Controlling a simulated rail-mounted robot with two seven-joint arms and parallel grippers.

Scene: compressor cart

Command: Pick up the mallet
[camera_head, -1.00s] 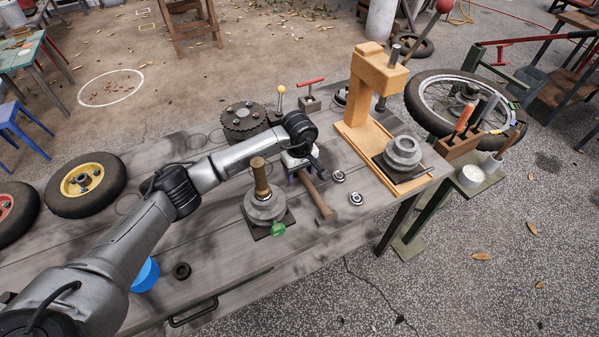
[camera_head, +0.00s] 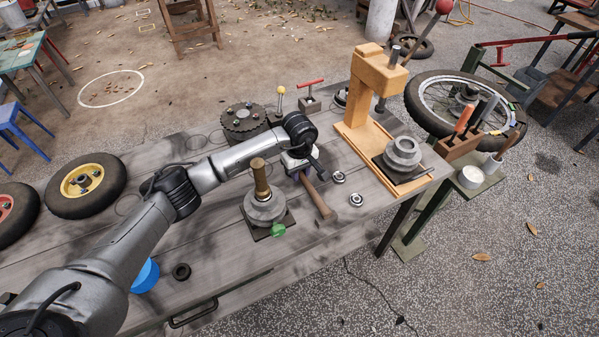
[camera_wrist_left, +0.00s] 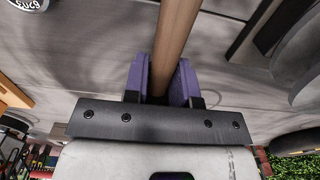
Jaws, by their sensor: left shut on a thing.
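The mallet's wooden handle (camera_head: 318,198) lies low over the grey workbench, with its free end pointing to the lower right. My left gripper (camera_head: 303,174) is over the handle, and the arm and wrist hide the mallet's head. In the left wrist view, the handle (camera_wrist_left: 176,32) runs between the purple fingers of the left gripper (camera_wrist_left: 163,80), which are shut on it. I cannot tell whether the mallet is clear of the bench. My right gripper is not in view.
A grey stepped hub with a brass post (camera_head: 263,207) stands close left of the handle. Two bearing rings (camera_head: 356,199) lie to its right. An orange press (camera_head: 370,95) stands at the right end of the workbench (camera_head: 225,255). A toothed disc (camera_head: 243,119) is behind my arm.

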